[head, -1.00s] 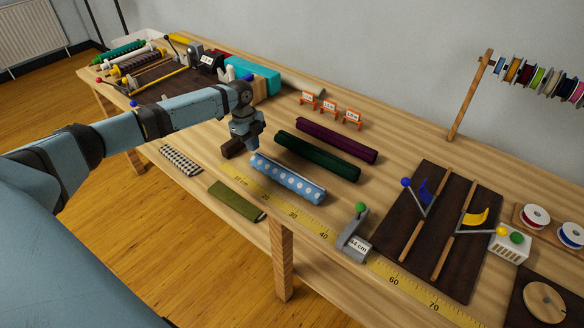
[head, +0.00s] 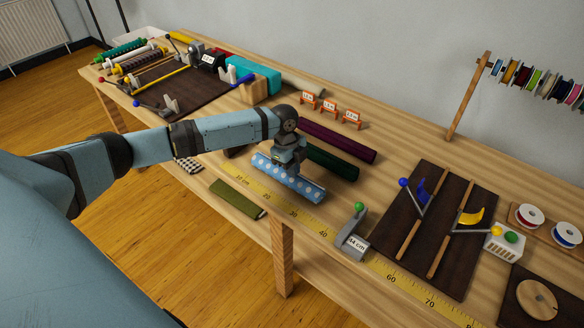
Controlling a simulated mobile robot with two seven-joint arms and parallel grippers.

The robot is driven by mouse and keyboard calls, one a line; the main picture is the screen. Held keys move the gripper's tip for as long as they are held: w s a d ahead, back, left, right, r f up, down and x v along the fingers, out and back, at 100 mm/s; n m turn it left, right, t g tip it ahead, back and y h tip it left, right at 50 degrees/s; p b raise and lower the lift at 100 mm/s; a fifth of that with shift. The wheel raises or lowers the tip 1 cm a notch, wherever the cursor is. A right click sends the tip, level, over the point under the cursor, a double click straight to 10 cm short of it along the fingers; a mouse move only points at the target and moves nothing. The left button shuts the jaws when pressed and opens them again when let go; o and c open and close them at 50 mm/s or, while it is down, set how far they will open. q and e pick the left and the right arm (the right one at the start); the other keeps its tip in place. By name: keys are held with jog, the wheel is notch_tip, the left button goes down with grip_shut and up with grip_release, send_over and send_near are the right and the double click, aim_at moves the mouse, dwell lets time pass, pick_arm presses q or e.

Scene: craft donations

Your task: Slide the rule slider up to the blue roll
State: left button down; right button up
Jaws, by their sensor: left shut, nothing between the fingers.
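The blue roll with white dots (head: 305,190) lies along the back edge of the yellow rule (head: 375,263) in the head view. The rule slider (head: 352,242), grey with a green knob and a "44 cm" label, stands on the rule to the right of the roll, with a gap between them. My left gripper (head: 288,172) is shut and empty. It points down over the middle of the blue roll and hides part of it; I cannot tell whether it touches. My right gripper is not in view.
A green roll (head: 335,164) and a purple roll (head: 350,146) lie behind the blue one. An olive piece (head: 235,198) lies in front of the rule. A dark board (head: 455,260) with blue and yellow levers stands right of the slider.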

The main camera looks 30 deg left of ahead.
pick_arm(q)
jog(key=shift+s+f, duration=0.15)
jog(key=shift+f, duration=0.2)
